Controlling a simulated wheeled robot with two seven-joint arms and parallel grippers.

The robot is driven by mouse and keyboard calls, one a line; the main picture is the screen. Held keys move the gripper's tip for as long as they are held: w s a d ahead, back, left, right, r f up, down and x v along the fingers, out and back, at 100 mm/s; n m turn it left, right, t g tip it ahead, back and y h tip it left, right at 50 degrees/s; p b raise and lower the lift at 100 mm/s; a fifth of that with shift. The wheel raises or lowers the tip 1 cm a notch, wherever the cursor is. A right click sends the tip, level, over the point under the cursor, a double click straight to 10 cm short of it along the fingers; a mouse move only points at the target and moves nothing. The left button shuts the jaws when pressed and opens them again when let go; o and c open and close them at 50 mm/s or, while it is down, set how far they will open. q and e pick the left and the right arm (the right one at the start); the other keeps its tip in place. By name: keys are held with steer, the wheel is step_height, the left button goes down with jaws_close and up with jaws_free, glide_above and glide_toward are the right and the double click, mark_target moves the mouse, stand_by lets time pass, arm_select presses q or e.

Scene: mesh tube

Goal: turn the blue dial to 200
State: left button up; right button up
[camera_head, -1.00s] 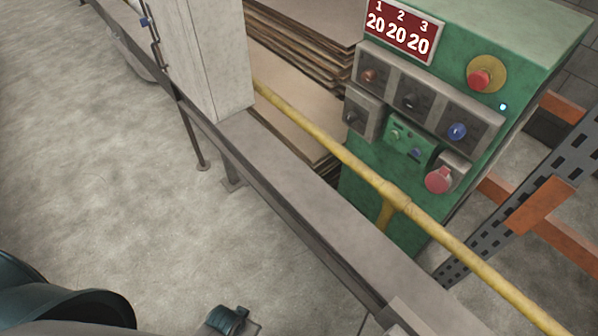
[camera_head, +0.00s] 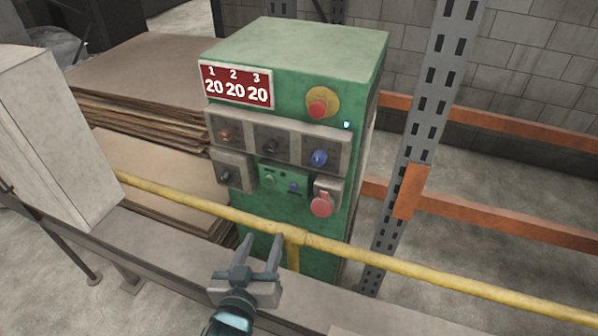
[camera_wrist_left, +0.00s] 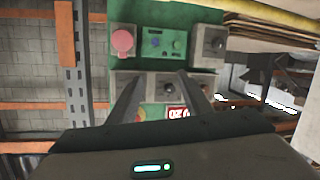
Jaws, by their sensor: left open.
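The blue dial (camera_head: 319,158) sits on the right square plate of the row of three dials on the green control box (camera_head: 290,55). The red display (camera_head: 236,84) on the box reads 20 under each of 1, 2 and 3. My left gripper (camera_head: 259,240) is open and empty, below and left of the blue dial, in front of the box and near the yellow rail. In the left wrist view its two fingers (camera_wrist_left: 157,88) are spread before the panel, which looks upside down. The blue dial is hard to make out there. My right gripper is not in view.
A yellow rail (camera_head: 400,270) crosses in front of the box. A red emergency button (camera_head: 318,109) is above the blue dial, and a pink-red socket cover (camera_head: 321,204) is below it. A metal rack post (camera_head: 425,120) stands at the right.

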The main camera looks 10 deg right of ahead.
arm_select(q)
steer(key=d+r+m+t+h, duration=0.1)
steer(key=d+r+h, duration=0.2)
steer(key=d+r, duration=0.3)
steer(key=shift+d+r, duration=0.25)
steer(key=shift+d, duration=0.15)
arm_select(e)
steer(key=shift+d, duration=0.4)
arm_select(q)
steer(key=p, duration=0.4)
glide_toward(317, 161)
steer(key=x, duration=0.6)
steer(key=shift+w+d, duration=0.15)
steer(key=shift+w, duration=0.05)
steer(key=shift+x, duration=0.8)
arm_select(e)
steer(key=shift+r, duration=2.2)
arm_select(q)
steer(key=shift+f, duration=0.1)
steer(key=shift+c, duration=0.3)
